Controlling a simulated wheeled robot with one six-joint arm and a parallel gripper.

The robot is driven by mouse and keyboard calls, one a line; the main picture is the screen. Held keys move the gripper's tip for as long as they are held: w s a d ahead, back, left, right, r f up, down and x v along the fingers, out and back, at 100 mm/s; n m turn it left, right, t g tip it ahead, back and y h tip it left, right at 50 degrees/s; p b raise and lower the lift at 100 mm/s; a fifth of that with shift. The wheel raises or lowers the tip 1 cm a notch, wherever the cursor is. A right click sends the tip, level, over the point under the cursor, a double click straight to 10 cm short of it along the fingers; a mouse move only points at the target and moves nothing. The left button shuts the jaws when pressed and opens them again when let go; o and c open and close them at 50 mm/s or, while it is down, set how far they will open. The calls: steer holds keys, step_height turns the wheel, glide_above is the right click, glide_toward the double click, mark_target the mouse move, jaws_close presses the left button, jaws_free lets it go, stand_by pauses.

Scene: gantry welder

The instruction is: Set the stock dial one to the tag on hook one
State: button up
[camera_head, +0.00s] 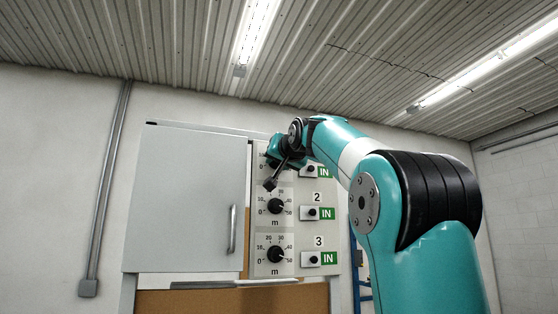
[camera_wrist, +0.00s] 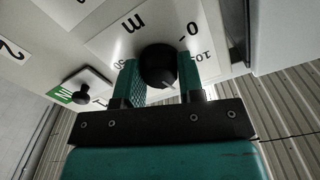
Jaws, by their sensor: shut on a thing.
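Stock dial one is a round black knob (camera_wrist: 158,62) on a white scale plate, seen upside down in the wrist view with 0, 10, 50 and "m" readable around it. My gripper (camera_wrist: 161,72) has its two green fingers on either side of this knob and is shut on it. In the head view my gripper (camera_head: 277,158) is at the top of the dial column, and my arm covers most of dial one. Dial one's setting is not clear to read. I can make out no hook one or tag on it.
Dial two (camera_head: 275,206) and dial three (camera_head: 275,254) sit below on the same panel. Small black switches with green "IN" labels (camera_head: 328,213) stand to their right. A grey cabinet door (camera_head: 185,200) with a handle (camera_head: 232,229) is close on the left. Brown board (camera_head: 215,302) shows underneath.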

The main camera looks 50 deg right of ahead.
steer(key=shift+m, duration=3.6)
steer(key=o, duration=0.9)
steer(key=shift+s, duration=0.15)
steer(key=shift+b+v, duration=2)
steer(key=shift+v, duration=6.55)
